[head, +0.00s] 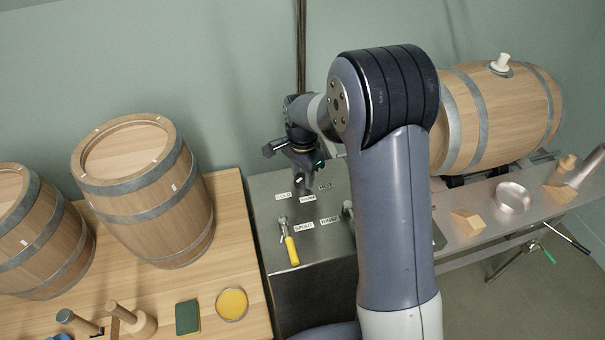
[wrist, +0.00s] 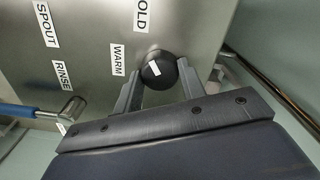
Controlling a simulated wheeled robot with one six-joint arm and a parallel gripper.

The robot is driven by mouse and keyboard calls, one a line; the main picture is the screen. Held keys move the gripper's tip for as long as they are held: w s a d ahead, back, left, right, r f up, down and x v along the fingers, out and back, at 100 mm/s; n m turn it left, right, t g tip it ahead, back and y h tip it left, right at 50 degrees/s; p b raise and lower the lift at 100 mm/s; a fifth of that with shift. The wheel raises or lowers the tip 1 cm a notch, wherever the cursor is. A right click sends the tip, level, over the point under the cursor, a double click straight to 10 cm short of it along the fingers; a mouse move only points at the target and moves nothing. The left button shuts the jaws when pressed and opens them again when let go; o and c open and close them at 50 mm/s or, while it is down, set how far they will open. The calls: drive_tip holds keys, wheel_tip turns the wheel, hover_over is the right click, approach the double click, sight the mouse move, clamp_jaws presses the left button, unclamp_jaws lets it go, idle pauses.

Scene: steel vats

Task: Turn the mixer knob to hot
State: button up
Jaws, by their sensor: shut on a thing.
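The mixer knob (wrist: 160,71) is a round black knob with a short white pointer line, on a steel panel (wrist: 90,85). The line slants up-left in the wrist view, on the side facing the WARM label (wrist: 117,60) and COLD label (wrist: 141,15); I cannot tell exactly which it marks. My gripper (wrist: 158,85) has one finger on each side of the knob and is shut on it. In the head view my gripper (head: 303,178) points down at the panel and hides the knob.
A yellow-handled lever (head: 290,247) stands by the SPOUT label (head: 304,227). A blue-handled lever (wrist: 32,112) is near the RINSE label (wrist: 62,75). Barrels (head: 148,190) stand on the wooden bench at left; another barrel (head: 500,110) lies at right. My arm hides part of the panel.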

sight(302, 177)
drive_tip(key=n+b, duration=0.1)
drive_tip(key=n, duration=1)
drive_tip(key=shift+n+b, duration=0.4)
drive_tip(key=n, duration=1.1)
drive_tip(key=shift+b, duration=0.35)
drive_tip(key=shift+n, duration=0.5)
drive_tip(key=o, duration=1)
drive_tip(key=shift+c, duration=0.2)
drive_tip(key=shift+r, duration=0.1)
wheel_tip(302, 177, up, 11)
drive_tip(key=shift+b, duration=0.3)
